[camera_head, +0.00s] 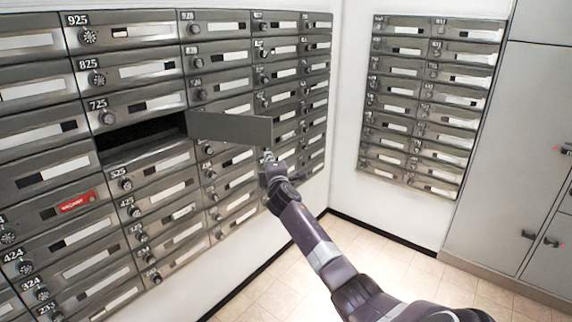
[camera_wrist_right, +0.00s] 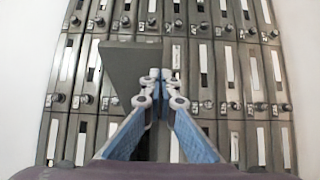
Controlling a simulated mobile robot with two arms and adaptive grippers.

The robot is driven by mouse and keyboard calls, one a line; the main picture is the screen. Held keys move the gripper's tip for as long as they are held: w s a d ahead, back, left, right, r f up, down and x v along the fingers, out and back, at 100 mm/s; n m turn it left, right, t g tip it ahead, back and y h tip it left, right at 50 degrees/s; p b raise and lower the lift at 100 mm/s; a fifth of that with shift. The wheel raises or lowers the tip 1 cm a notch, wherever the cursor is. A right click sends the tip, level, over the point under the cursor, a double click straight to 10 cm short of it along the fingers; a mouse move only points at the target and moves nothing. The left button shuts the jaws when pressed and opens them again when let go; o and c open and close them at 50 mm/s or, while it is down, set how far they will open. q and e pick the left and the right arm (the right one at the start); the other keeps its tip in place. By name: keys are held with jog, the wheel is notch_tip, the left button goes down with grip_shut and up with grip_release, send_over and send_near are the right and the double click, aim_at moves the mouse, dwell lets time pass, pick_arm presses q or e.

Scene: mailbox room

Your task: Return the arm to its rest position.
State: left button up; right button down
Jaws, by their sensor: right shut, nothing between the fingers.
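My right gripper (camera_head: 268,158) is beside the lower right edge of an open mailbox door (camera_head: 230,128) in the head view. The door swings out to the right from a dark open compartment (camera_head: 142,137) below box 725. In the right wrist view the gripper (camera_wrist_right: 160,76) has its fingertips together, with nothing between them. The door (camera_wrist_right: 130,68) shows there just behind and left of the fingertips. I cannot tell whether they touch it. My right arm reaches up from the bottom right of the head view. My left gripper is not in view.
A wall of closed grey mailboxes (camera_head: 155,70) surrounds the open one. A second mailbox bank (camera_head: 433,105) hangs on the adjoining white wall. Grey lockers (camera_head: 520,150) stand at the far right. The tiled floor (camera_head: 285,290) shows free room below.

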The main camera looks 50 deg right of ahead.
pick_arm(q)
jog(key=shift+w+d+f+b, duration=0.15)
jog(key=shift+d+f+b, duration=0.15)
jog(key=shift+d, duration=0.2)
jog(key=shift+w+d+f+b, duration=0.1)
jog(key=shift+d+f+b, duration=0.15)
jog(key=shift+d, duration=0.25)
pick_arm(e)
jog(key=s+d, duration=0.1)
jog(key=s, duration=0.6)
jog(key=shift+d, duration=0.4)
